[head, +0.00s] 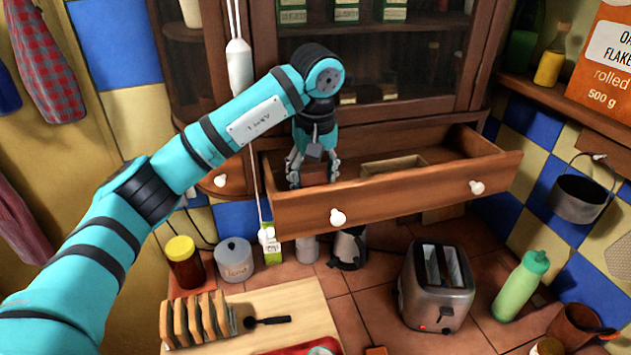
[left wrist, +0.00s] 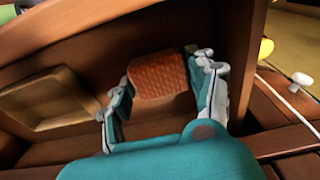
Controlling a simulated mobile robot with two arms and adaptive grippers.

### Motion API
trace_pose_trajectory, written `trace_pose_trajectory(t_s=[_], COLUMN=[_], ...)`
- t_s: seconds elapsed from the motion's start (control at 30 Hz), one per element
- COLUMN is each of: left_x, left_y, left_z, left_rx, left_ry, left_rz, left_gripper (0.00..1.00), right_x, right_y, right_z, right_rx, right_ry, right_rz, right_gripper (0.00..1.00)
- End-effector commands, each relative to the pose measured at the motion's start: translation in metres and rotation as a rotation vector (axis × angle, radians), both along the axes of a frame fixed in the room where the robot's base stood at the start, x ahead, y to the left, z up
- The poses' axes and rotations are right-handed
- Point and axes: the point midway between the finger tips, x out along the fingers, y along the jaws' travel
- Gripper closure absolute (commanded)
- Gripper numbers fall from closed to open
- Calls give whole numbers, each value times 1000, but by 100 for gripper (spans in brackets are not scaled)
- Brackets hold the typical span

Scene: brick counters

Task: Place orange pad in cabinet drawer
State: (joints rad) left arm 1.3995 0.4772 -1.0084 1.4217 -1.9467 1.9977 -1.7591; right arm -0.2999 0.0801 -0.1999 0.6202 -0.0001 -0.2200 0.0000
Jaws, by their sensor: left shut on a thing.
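The orange pad (left wrist: 158,75) shows in the left wrist view between the fingers of my left gripper (left wrist: 165,78), which is shut on it. It has a textured orange-brown face. The drawer's wooden interior (left wrist: 70,50) surrounds the gripper in the left wrist view. Whether the pad touches the drawer floor I cannot tell. My right gripper is not in view.
A shallow wooden tray (head: 393,165) lies inside the drawer, right of my gripper. Below are a toaster (head: 437,285), a green bottle (head: 520,287), jars (head: 185,262) and a cutting board (head: 300,315) with bread. A white cord (head: 257,190) hangs by the drawer's left end.

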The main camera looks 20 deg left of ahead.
Motion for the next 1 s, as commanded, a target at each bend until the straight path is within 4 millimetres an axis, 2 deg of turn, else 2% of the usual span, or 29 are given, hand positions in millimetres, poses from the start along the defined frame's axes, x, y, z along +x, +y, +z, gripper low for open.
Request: trace_pose_trajectory(t_s=[0.03, 0.2, 0.5, 0.53, 0.7, 1.0], left_x=[-1, 0, 0, 0, 0, 0], left_y=[0, 0, 0, 0, 0, 0], left_z=[-5, -21, -25, -25, -24, -22], left_rx=[0, -1, 1, 1, 1, 1], left_ry=[4, 0, -1, -1, -1, -1], left_rz=[-1, -2, -1, -1, -1, -1], left_gripper=[68, 68, 68, 42, 19, 19], right_x=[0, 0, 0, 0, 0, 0], right_y=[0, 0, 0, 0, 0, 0], right_z=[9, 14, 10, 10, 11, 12], right_rx=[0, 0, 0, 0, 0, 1], right_ry=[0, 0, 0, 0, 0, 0], right_rz=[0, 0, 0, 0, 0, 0], right_gripper=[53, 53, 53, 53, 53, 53])
